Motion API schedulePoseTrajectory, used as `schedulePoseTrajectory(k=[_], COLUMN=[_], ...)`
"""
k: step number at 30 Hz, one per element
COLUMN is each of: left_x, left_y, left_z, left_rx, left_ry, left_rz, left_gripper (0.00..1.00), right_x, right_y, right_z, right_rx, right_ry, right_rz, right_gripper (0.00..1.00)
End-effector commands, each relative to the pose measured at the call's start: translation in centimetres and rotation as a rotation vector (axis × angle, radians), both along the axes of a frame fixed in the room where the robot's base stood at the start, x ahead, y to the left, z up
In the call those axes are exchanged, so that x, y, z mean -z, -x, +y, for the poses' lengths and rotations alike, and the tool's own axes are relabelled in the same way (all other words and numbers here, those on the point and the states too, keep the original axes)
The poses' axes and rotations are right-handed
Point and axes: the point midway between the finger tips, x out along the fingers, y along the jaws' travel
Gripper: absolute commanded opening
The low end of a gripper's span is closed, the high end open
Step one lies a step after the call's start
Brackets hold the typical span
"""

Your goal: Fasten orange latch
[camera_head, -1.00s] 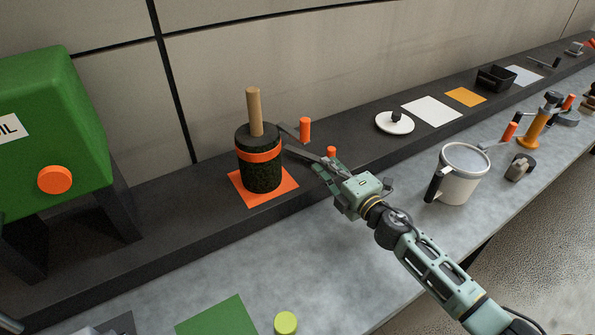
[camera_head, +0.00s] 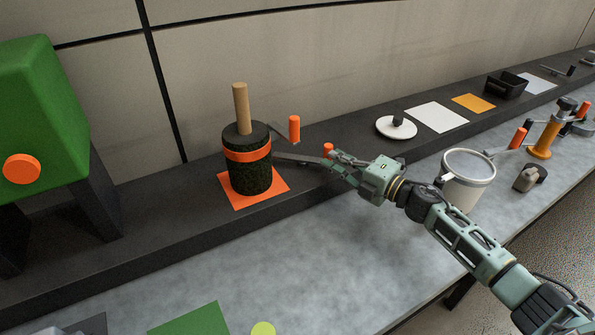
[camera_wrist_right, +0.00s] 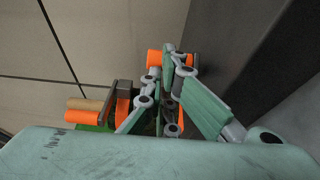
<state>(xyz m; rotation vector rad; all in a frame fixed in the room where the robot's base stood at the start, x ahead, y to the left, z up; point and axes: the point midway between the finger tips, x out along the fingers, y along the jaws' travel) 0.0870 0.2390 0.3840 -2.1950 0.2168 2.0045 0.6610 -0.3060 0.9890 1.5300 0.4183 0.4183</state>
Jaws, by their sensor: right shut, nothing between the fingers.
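A dark, speckled cylinder (camera_head: 250,177) with an orange band (camera_head: 248,149) and a wooden rod (camera_head: 241,105) on top stands on an orange mat (camera_head: 272,192). A grey lever (camera_head: 297,158) reaches from its right side toward my right gripper (camera_head: 336,162). One orange handle (camera_head: 294,128) stands upright behind the lever. A second orange handle (camera_head: 328,150) shows right at my fingertips; it also shows behind the fingers in the wrist view (camera_wrist_right: 155,58). My right gripper is shut with nothing between its fingers; whether it touches the lever cannot be told. My left gripper is not in view.
A green bin (camera_head: 50,110) with an orange knob stands at the left. A metal mug (camera_head: 467,180) stands to the right, close to my right arm. A white lid (camera_head: 396,127) lies behind.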

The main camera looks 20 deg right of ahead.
Motion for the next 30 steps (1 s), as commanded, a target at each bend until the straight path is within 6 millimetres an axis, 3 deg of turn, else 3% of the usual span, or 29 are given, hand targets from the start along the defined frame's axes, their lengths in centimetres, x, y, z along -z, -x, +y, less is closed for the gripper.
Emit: schedulePoseTrajectory(k=[30], left_x=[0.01], left_y=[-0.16], left_z=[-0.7], left_rx=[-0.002], left_ry=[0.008], left_rz=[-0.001], left_gripper=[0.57], right_x=[0.02], right_y=[0.06], right_z=[0.26], right_rx=[-0.005], right_ry=[-0.001], right_rz=[0.0], right_gripper=[0.0])
